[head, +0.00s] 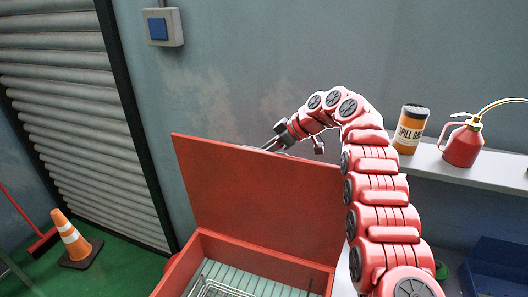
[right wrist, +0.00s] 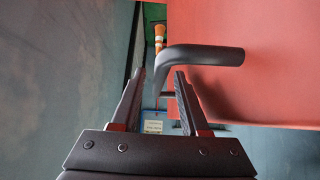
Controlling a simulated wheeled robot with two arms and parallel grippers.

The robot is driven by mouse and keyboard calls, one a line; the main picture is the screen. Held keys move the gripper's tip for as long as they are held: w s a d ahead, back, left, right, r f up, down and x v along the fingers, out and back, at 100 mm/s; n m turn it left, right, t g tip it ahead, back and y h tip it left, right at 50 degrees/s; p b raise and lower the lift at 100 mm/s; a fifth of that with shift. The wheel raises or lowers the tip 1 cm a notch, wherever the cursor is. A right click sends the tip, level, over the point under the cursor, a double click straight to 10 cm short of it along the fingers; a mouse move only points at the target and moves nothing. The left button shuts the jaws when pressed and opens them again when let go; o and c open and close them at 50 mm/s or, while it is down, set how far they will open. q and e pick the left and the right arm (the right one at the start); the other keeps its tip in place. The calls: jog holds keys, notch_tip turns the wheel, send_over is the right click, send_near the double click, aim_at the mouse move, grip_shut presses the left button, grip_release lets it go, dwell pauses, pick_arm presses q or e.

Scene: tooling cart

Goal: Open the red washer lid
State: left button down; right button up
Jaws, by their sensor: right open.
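The red washer lid (head: 250,195) stands raised, roughly upright, at the back of the red washer (head: 255,258), whose inside is open to view. My right arm reaches over from the right, and my right gripper (head: 270,146) is at the lid's top edge, partly hidden behind it. In the right wrist view the right gripper (right wrist: 158,85) is open. A dark bent bar handle (right wrist: 205,54) shows beside the red lid panel (right wrist: 275,90), and its bent end appears in the gap between the fingers. I cannot tell whether they touch. My left gripper is not in view.
A wire basket (head: 225,288) sits inside the washer. An orange cone (head: 72,238) stands on the floor at left.

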jog(key=shift+d+r+b, duration=0.2)
jog(key=shift+d+b, duration=0.2)
jog(key=shift+b, duration=0.05)
jog(key=b+v, duration=0.1)
jog(key=v, duration=0.5)
jog(key=shift+a, duration=0.1)
jog(key=p+v, duration=0.3)
jog(key=v, duration=0.7)
jog(key=shift+s+d+r+p, duration=0.2)
jog(key=shift+r+p, duration=0.05)
jog(key=shift+p, duration=0.05)
